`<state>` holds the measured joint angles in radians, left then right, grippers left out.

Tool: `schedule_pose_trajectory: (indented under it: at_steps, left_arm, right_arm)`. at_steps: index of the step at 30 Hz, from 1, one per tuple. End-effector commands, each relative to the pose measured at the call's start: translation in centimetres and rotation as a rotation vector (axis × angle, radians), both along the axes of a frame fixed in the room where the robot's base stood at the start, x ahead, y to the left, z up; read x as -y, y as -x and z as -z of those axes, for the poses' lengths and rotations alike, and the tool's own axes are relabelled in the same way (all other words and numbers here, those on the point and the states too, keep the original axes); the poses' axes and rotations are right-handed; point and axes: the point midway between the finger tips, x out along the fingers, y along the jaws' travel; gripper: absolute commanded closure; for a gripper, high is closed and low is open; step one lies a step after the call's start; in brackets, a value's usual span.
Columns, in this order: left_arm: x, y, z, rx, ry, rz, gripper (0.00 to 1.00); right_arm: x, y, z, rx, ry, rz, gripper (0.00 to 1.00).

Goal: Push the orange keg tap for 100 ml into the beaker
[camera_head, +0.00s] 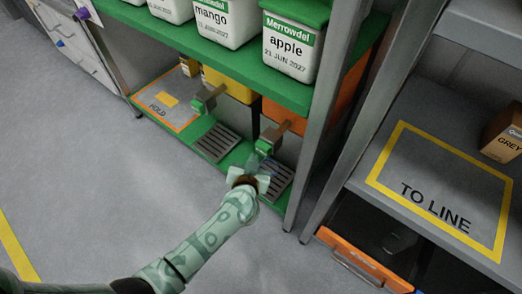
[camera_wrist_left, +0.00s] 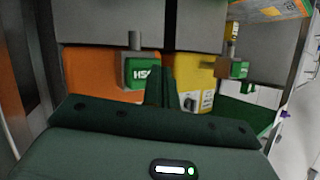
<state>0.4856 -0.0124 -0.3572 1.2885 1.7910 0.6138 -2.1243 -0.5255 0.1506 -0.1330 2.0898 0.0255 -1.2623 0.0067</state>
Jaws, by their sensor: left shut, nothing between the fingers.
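The orange keg (camera_head: 274,111) stands on the lower shelf; its tap has a green push block (camera_head: 268,144) at the front. In the left wrist view the orange keg (camera_wrist_left: 92,82) is at left, with the green block (camera_wrist_left: 141,73). My left gripper (camera_head: 248,179) is shut and empty, just in front of and below that tap in the head view. In the wrist view its closed fingers (camera_wrist_left: 159,86) show just right of the block; I cannot tell if they touch. A faint clear, bluish shape by the gripper may be the beaker, mostly hidden. My right gripper is out of view.
A yellow keg (camera_head: 229,83) with its own green-tipped tap (camera_head: 208,100) stands to the left. Drip grates (camera_head: 216,143) lie below the taps. White tubs (camera_head: 291,45) stand on the green shelf above. A metal post (camera_head: 316,125) is close on the right.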

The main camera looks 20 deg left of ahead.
Motion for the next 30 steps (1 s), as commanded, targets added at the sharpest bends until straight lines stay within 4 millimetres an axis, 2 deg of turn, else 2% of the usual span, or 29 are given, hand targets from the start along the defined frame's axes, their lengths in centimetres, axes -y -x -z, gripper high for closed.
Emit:
schedule_pose_trajectory:
  at_steps: [20,30]
  left_arm:
    - [0.01,-0.02,-0.02,0.000,0.000,0.000,1.00]
    - [0.30,-0.81,-0.16,0.001,-0.001,0.001,1.00]
  right_arm:
    - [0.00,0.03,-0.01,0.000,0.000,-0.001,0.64]
    - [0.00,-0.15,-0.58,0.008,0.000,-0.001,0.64]
